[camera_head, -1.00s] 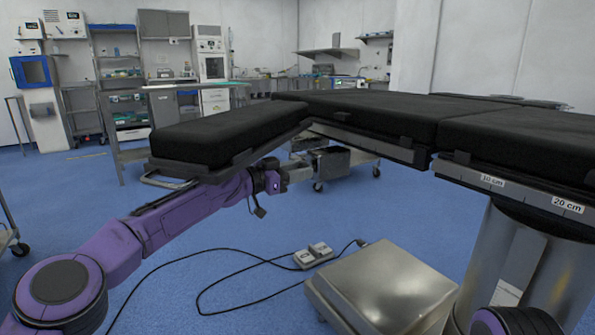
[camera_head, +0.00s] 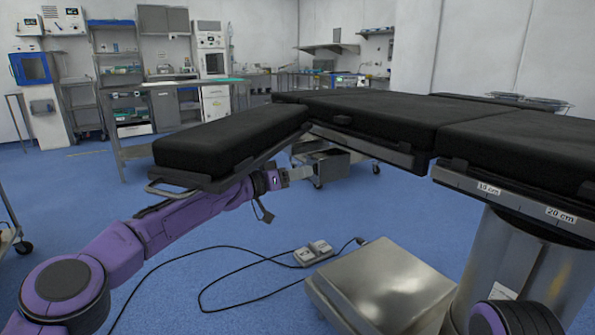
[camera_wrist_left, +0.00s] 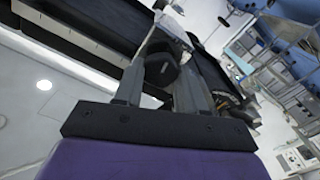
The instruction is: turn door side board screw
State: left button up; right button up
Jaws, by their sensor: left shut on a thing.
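The operating table has a black padded top (camera_head: 375,118) and a separate black side board (camera_head: 225,138) angled out to the left. My left arm reaches under this board from the left. My left gripper (camera_head: 303,173) is below the inner end of the board, near its joint with the table. In the left wrist view, the gripper's two fingers (camera_wrist_left: 163,88) stand on either side of a dark round screw knob (camera_wrist_left: 162,70) and are shut on it. The knob is hidden in the head view. My right gripper is out of view.
The table's metal column (camera_head: 515,250) and base (camera_head: 385,285) stand at the right. A foot pedal (camera_head: 313,253) with a black cable lies on the blue floor. A wheeled cart with a grey bin (camera_head: 335,165) is behind the gripper. Shelves and cabinets line the back.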

pick_arm(q)
jog(key=shift+a+r+n, duration=0.1)
jog(key=shift+n, duration=0.5)
jog(key=o, duration=1.1)
jog(key=shift+c, duration=0.2)
jog(key=v, duration=1)
jog(key=shift+a+p, duration=0.2)
jog(key=shift+p, duration=0.1)
jog(key=shift+s, duration=0.1)
